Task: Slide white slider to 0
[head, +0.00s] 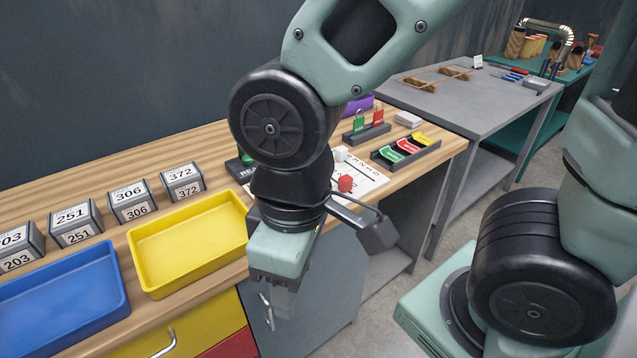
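A white slider knob (340,154) shows on a white printed panel (374,180) lying on the wooden bench. A red knob (346,184) sits nearer the front of the same panel. My arm covers the panel's left part, and its scale marks are too small or hidden to read. My gripper (282,302) hangs pointing down in front of the bench's front edge, lower than the panel and to its left. It is apart from both knobs. Its fingers are small and seen from an angle that does not show any gap.
A yellow tray (188,283), a blue tray (118,309) and several numbered blocks (131,201) stand on the bench at left. A dark tray of coloured tags (432,151) and padlocks (360,122) stand behind the panel. A grey table (462,108) is beyond.

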